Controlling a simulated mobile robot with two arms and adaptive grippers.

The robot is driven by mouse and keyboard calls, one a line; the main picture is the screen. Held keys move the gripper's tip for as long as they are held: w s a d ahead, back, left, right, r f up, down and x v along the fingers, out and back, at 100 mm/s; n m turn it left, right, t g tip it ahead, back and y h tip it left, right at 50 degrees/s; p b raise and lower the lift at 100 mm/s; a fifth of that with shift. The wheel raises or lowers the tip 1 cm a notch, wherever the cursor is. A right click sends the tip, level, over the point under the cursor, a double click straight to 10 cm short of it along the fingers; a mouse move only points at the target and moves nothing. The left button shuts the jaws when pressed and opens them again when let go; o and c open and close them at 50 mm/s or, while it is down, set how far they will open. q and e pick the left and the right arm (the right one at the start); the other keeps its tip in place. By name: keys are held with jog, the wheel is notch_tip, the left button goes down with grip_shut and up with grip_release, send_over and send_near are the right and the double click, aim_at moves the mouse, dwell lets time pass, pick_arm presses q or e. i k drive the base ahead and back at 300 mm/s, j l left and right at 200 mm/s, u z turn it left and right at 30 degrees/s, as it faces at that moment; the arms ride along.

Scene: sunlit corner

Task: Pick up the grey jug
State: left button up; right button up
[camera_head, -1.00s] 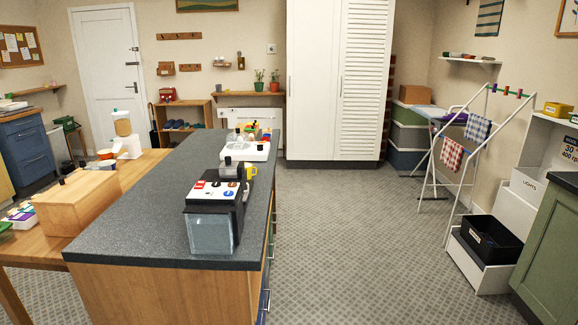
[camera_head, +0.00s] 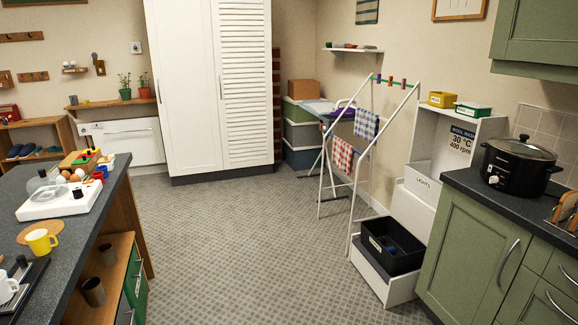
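I cannot make out a grey jug in this view. Neither of my grippers shows. On the island's dark worktop (camera_head: 62,225) at the left stand a yellow cup (camera_head: 41,241), a white cup (camera_head: 7,287) on a dark tray at the picture's edge, and a white egg cooker (camera_head: 59,202) with eggs beside it. Two dark brownish-grey cylindrical vessels (camera_head: 93,291) stand on the island's open side shelf; I cannot tell whether either has a handle.
Open carpet (camera_head: 240,240) lies between the island and the green cabinets (camera_head: 475,245) on the right. A drying rack (camera_head: 357,150) and a white stepped unit with a black bin (camera_head: 392,243) stand right of centre. A black slow cooker (camera_head: 520,164) sits on the right counter.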

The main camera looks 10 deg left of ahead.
aim_at(73, 99)
jog(key=i+j+u, duration=0.1)
jog(key=i+u, duration=0.35)
jog(key=i, duration=0.4)
jog(key=i+l+u, duration=0.25)
jog(key=i+u, duration=0.2)
jog(key=i, duration=0.4)
jog(key=i+u, duration=0.1)
jog(key=i, duration=3.35)
jog(key=i+u, duration=0.15)
jog(key=i, duration=0.45)
jog(key=i+u, duration=0.2)
jog(key=i, duration=0.35)
jog(key=i+l+u, duration=0.15)
jog(key=i, duration=0.45)
